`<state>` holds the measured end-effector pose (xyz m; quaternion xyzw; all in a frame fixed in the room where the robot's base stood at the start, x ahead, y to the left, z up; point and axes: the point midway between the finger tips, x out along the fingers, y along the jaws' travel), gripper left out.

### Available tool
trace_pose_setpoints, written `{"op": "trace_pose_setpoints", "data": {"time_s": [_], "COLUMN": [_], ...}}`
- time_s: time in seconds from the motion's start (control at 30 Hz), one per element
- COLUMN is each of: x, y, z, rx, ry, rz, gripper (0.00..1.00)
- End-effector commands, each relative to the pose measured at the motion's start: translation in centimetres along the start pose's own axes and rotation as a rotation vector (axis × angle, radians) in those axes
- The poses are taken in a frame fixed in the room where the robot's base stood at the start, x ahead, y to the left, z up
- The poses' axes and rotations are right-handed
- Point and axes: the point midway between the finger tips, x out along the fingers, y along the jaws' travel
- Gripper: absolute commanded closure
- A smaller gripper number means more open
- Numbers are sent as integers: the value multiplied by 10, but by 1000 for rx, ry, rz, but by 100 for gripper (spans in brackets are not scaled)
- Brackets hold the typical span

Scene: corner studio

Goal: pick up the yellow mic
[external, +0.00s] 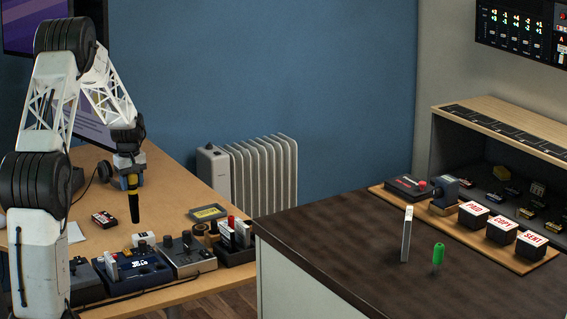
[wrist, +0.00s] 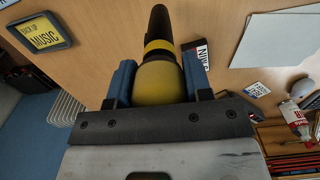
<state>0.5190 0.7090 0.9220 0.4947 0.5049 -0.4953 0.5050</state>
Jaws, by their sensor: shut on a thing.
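The yellow mic has a yellow head and a dark handle. In the external view the mic (external: 133,199) hangs handle-down from my gripper (external: 130,172), above the wooden desk at the left. In the wrist view the mic's yellow head (wrist: 159,83) sits between the two blue fingers of my gripper (wrist: 158,85), which are shut on it. The dark handle points away from the wrist. The handle's lower end appears clear of the desk in the external view.
The wooden desk (external: 172,170) holds a red-black box (external: 104,219), a "BACKUP MUSIC" case (external: 208,212) and several control units (external: 138,268) along its front edge. A dark counter (external: 330,235) stands at right with a green-topped object (external: 438,254). A white radiator (external: 262,170) stands behind.

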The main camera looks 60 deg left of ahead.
Motion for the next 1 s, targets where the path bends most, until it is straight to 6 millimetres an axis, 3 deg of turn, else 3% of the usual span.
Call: {"op": "trace_pose_setpoints", "data": {"time_s": [0.4,1.0], "x": [-4,-4], "y": [-22,-24], "z": [28,32], "rx": [0,0], "ry": [1,1], "rz": [0,1], "gripper": [85,85]}}
